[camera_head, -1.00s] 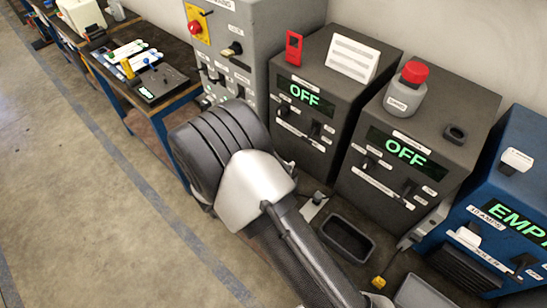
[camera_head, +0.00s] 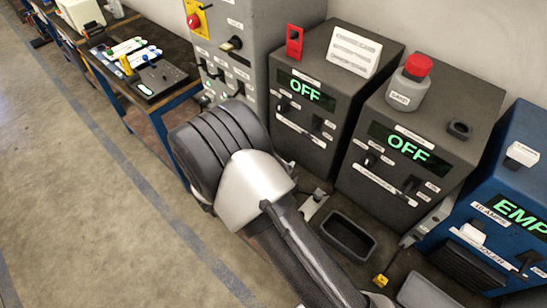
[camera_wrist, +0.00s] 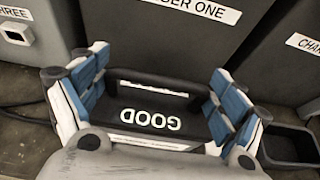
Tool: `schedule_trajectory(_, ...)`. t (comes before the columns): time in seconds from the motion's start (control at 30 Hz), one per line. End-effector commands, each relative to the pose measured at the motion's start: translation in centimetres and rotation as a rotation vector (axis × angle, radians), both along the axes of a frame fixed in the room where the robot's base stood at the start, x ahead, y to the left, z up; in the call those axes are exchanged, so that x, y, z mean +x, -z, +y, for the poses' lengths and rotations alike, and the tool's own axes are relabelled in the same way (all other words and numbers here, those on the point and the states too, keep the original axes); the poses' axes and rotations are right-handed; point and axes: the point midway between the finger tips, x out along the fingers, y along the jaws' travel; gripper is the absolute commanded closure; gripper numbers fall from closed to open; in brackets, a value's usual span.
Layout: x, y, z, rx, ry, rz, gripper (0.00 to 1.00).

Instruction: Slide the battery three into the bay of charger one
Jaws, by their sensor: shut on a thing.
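In the wrist view my gripper (camera_wrist: 160,82) is shut on a black battery (camera_wrist: 125,103), with a blue-and-white finger on each side. The battery shows a pale-green "GOOD", upside down in the picture, and a light strip; its number is not readable. Behind it stands a dark grey box whose label ends in "ER ONE", charger one (camera_wrist: 130,28). The battery's far edge lies in front of this box; I cannot tell whether they touch. The bay opening is not visible. In the head view my arm hides my gripper and the battery.
Two dark boxes with "OFF" displays (camera_head: 307,90) (camera_head: 408,147) stand beside a blue box (camera_head: 500,190). A black tray (camera_head: 347,235) sits before them; a tray also shows in the wrist view (camera_wrist: 290,165). A grey bottle with a red cap (camera_head: 408,84) stands on one box.

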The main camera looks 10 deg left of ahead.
Motion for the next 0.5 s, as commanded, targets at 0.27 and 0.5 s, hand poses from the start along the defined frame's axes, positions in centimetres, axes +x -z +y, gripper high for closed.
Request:
schedule_trajectory(0.27,0.17,0.22,0.1,0.001,0.0,-0.009,0.78)
schedule_trajectory(0.5,0.16,0.68,0.1,0.001,0.0,-0.01,0.78)
